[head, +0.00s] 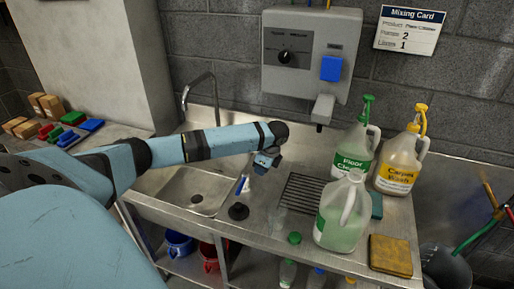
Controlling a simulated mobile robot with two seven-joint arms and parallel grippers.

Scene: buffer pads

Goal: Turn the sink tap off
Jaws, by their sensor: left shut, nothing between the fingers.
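The sink tap (200,82) is a grey metal gooseneck at the back of the steel sink (192,190). Its spout points down to the left, and I can make out no water stream below it. My left arm crosses in front of the tap's lower part, so its base is hidden. My left gripper (262,168) is shut and empty, above the counter right of the basin. A small white and blue piece (243,185) shows just below left of it; I cannot tell whether it is a handle or whether they touch. My right gripper is not in view.
A grey dispenser (310,52) hangs on the wall. A yellow sponge (391,255) lies at the front right. A black round piece (238,211) sits beside the basin.

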